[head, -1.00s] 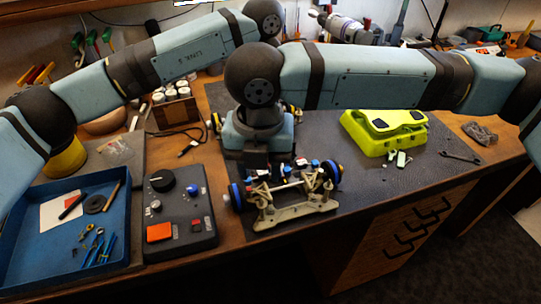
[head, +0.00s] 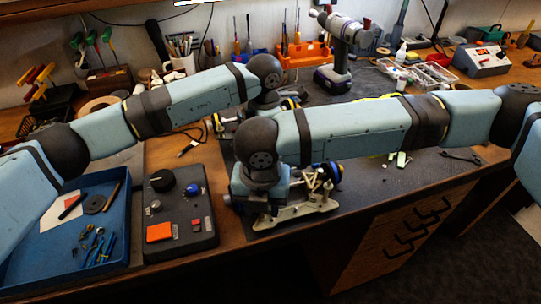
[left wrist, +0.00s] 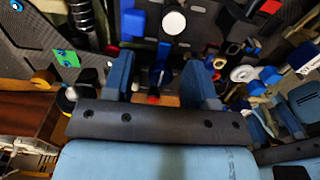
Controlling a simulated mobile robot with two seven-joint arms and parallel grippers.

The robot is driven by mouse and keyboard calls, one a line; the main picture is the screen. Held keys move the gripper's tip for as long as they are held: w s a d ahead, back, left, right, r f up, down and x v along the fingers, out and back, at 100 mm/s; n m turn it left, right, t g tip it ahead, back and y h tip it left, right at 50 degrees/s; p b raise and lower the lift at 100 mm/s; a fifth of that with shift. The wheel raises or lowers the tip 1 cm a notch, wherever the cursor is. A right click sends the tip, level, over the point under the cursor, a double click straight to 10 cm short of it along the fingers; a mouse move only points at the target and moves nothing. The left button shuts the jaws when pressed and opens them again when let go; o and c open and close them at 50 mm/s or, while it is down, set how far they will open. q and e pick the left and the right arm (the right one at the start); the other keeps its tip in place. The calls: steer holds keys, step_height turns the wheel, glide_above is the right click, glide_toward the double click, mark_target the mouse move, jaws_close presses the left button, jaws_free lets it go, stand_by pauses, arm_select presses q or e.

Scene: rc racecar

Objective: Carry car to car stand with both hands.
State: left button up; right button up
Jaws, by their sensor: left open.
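The yellow-green car stand (head: 388,96) is mostly hidden behind my right arm.
A black control box (head: 180,215) and a blue tray (head: 75,235) of small tools stand left of the car. A wrench (head: 460,157) lies on the bench at the right. A drill (head: 338,50) and orange tool holder (head: 302,58) stand at the back. The near bench edge is close to the car.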

arm_select(q)
steer(key=c, duration=0.6)
arm_select(e)
steer(key=c, duration=0.6)
arm_select(q)
jaws_close()
arm_select(e)
jaws_close()
arm_select(q)
steer(key=shift+r, duration=0.1)
arm_select(e)
steer(key=shift+r, duration=0.1)
